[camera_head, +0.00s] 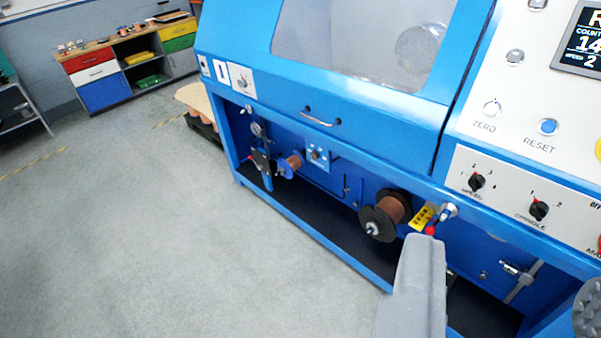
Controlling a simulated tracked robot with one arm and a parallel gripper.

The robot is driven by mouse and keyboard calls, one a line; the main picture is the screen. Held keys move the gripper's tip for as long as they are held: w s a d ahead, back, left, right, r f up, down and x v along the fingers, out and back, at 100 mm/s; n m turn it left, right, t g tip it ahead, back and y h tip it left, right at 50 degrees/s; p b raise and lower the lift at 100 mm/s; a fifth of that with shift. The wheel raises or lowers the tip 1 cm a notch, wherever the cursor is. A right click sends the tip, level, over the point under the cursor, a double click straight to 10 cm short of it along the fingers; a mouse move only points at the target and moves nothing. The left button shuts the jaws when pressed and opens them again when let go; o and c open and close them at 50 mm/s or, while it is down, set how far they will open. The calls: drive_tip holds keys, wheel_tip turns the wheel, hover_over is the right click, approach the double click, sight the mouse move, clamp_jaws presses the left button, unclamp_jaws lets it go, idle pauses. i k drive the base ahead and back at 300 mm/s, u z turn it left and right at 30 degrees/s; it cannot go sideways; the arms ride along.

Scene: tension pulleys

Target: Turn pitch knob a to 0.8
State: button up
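The blue machine (360,130) fills the middle and right. No readable label says pitch knob a, so I cannot tell which control it is. A black knob (477,182) with a 1-to-4 scale and a second black knob (539,211) sit on the right white panel. A small knob (241,82) is on a white plate at the machine's left end. Another small knob (315,155) is on a blue plate lower down. My gripper (508,265) is open, its two grey fingers wide apart at the lower right, with nothing visibly held.
A wire spool (388,214) sits in the lower bay, near the left finger. A red-tipped lever (431,230) is close to that finger. A smaller spool (291,165) is farther left. Grey floor (150,220) is clear at left. A cabinet (130,65) stands behind.

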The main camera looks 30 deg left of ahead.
sight(314, 155)
drive_tip(key=z, duration=0.05)
drive_tip(key=k, duration=0.8)
drive_tip(key=u, duration=0.7)
drive_tip(key=i, duration=0.85)
drive_tip(key=u, duration=0.5)
drive_tip(key=i, duration=1.05)
drive_tip(key=z, duration=0.9)
drive_tip(key=i, duration=0.5)
drive_tip(key=z, duration=0.4)
